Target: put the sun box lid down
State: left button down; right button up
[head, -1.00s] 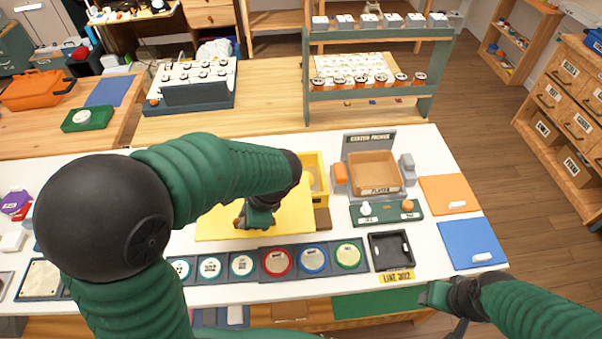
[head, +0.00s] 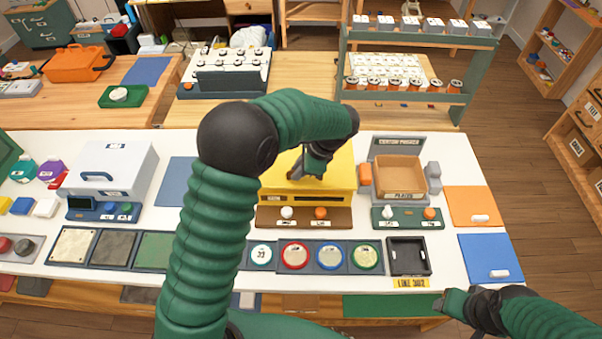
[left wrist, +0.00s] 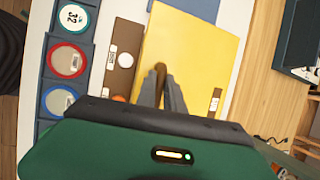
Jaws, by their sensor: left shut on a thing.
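The sun box (head: 338,197) is the yellow box on the white counter, with a brown panel on its front. Its yellow lid (head: 340,165) now lies over the top and looks level. Whether any gap is left under it cannot be told. My left gripper (head: 302,172) is over the lid, shut on its brown handle (left wrist: 160,72). In the left wrist view the two grey fingers of that gripper (left wrist: 163,92) pinch the handle above the yellow lid (left wrist: 195,60). My right gripper (head: 450,305) is at the counter's front edge, away from the box; its jaw state is unclear.
The brown panel (head: 303,222) carries a white and an orange knob. A grey machine with a wooden tray (head: 400,177) stands close on the right. A white box (head: 110,165) is on the left. Round coloured dials (head: 295,255) line the front. My left arm hides part of the counter.

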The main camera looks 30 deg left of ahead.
pick_arm(q)
jog(key=f, duration=0.1)
jog(key=a+f, duration=0.1)
jog(key=w+f, duration=0.1)
jog(key=shift+a+f, duration=0.15)
jog(key=shift+f, duration=0.25)
jog(key=shift+d, duration=0.55)
jog(key=shift+d+f, duration=0.1)
jog(key=shift+f, duration=0.1)
jog(key=c, duration=1.5)
grip_release()
jog(key=shift+a+f, duration=0.2)
jog(key=shift+a, duration=0.25)
jog(key=shift+o, duration=0.2)
jog(key=shift+d+r, duration=0.1)
jog(key=v, duration=1.2)
jog(key=s+f+n+t+h, duration=0.1)
jog(key=s+f+n+h, duration=0.1)
jog(key=s+n, duration=0.4)
jog(key=s+d+f+n+t+h, duration=0.1)
jog(key=s+f+n+h, duration=0.2)
jog(key=s, duration=1)
jog(key=f+n, duration=0.2)
jog(key=n, duration=0.1)
jog(key=shift+d+t, duration=0.2)
jog(key=shift+t, duration=0.1)
